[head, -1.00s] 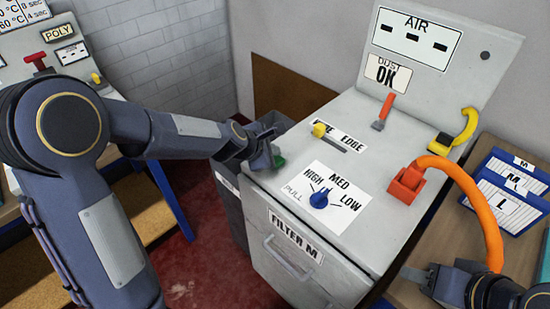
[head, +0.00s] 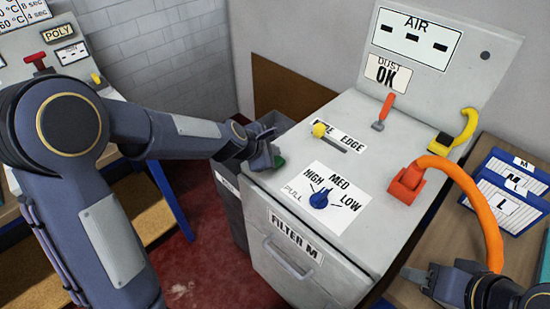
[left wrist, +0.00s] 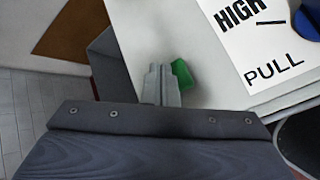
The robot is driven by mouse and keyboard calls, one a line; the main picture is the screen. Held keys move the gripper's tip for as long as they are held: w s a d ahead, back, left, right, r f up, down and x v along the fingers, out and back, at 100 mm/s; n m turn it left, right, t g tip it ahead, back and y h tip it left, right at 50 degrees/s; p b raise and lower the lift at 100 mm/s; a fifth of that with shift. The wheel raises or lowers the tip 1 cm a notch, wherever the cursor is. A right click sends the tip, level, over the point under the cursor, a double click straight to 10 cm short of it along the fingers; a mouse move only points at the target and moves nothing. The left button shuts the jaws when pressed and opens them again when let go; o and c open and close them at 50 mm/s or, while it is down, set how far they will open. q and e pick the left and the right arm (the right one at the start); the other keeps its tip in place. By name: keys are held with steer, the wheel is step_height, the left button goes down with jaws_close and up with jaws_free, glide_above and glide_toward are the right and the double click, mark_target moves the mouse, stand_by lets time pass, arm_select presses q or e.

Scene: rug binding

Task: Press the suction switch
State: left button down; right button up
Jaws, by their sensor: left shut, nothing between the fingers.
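The green switch (head: 280,162) sits at the left edge of the grey machine's top, partly hidden by my left gripper in the head view. My left gripper (head: 271,155) is shut and empty, with its tips right beside the switch. In the left wrist view the closed fingers (left wrist: 161,84) lie just left of the green switch (left wrist: 183,74), overlapping its edge. I cannot tell whether they touch it or whether it is pressed in. My right gripper (head: 415,277) is at the lower right, away from the switch; its fingers are too unclear to judge.
The machine top (head: 375,160) carries a blue dial (head: 319,200), a yellow-knobbed slider (head: 319,130), a red-handled lever (head: 383,112) and an orange hose (head: 465,182). A grey bin (head: 231,207) stands left of the machine. Blue-edged card holders (head: 508,190) lie right.

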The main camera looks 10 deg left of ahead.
arm_select(q)
steer(key=shift+f, duration=0.15)
steer(key=shift+f+b, duration=0.3)
steer(key=shift+b, duration=0.05)
steer(key=shift+f+b, duration=0.55)
steer(key=shift+f, duration=0.05)
stand_by(0.8)
steer(key=shift+r, duration=0.1)
steer(key=shift+r+p, duration=0.95)
steer(key=shift+p, duration=0.15)
step_height(320, 180, up, 6)
steer(key=p, duration=0.6)
